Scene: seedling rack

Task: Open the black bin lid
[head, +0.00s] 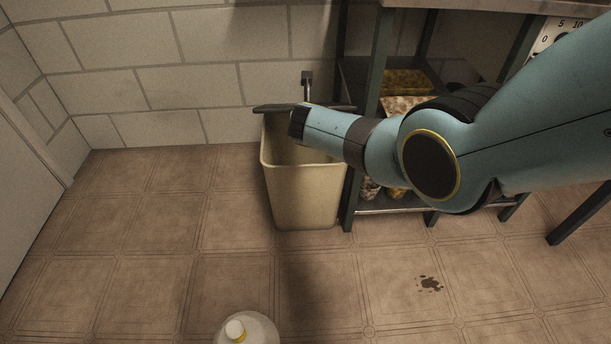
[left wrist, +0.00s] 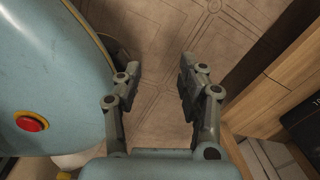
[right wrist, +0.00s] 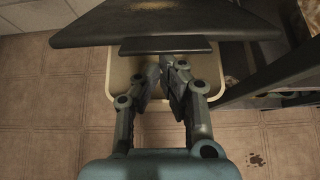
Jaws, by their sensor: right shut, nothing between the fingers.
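The beige bin (head: 300,195) stands on the floor against the shelf, and its mouth is partly uncovered. Its black lid (head: 270,108) shows nearly edge-on at the back of the bin, raised off the front rim. In the right wrist view the lid (right wrist: 165,18) spans the top, with a dark tab (right wrist: 165,46) along its near edge. My right gripper (right wrist: 161,76) is shut and empty over the bin's mouth, close to the tab; contact cannot be told. My arm hides its fingers in the head view. My left gripper (left wrist: 160,82) is open and empty, away from the bin.
A metal shelf (head: 376,115) with bags on it stands right of the bin. A white jug (head: 247,329) stands on the floor in front. A dark stain (head: 430,284) marks the floor. The floor left of the bin is clear. Wooden furniture (left wrist: 265,85) is near the left gripper.

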